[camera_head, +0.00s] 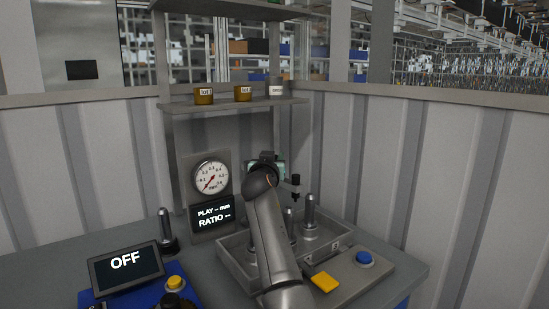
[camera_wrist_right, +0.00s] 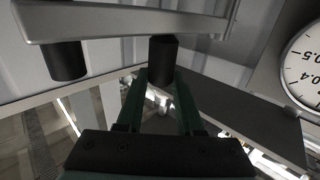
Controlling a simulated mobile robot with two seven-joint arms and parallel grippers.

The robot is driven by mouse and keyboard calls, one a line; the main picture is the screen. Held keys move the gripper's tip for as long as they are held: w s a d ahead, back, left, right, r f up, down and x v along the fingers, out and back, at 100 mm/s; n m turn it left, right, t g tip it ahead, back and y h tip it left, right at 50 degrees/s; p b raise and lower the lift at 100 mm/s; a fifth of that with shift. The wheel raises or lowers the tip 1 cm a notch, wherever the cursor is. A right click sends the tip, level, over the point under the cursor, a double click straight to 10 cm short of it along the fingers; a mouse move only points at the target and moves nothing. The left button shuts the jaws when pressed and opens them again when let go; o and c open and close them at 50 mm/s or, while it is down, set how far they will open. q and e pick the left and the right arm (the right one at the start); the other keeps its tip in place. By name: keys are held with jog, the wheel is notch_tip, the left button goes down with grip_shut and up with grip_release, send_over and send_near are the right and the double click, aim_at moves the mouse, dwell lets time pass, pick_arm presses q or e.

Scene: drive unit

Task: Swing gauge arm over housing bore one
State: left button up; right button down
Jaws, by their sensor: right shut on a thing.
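In the head view, my right arm hides most of the gauge arm. A black probe (camera_head: 296,183) shows to its right, above a grey tray (camera_head: 237,268) with upright metal posts (camera_head: 310,212). I cannot make out bore one; my arm covers part of the tray. My left gripper is not in view.
A dial gauge (camera_head: 211,178) stands above a PLAY/RATIO display (camera_head: 213,215) behind the tray. An OFF screen (camera_head: 126,266) and a yellow button (camera_head: 175,283) are at left. A blue button (camera_head: 364,258) and yellow block (camera_head: 324,282) are front right. A shelf (camera_head: 240,105) is above.

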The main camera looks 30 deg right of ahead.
jog(key=shift+w+a+r, duration=0.2)
jog(key=shift+a+r, duration=0.05)
jog(key=shift+a, duration=0.35)
jog(key=c, duration=0.9)
grip_release()
jog(key=shift+c, duration=0.2)
jog(key=shift+o, duration=1.4)
jog(key=shift+w+a+f, duration=0.1)
jog(key=shift+w+a, duration=0.05)
jog(key=shift+w, duration=0.05)
jog(key=shift+o, duration=0.6)
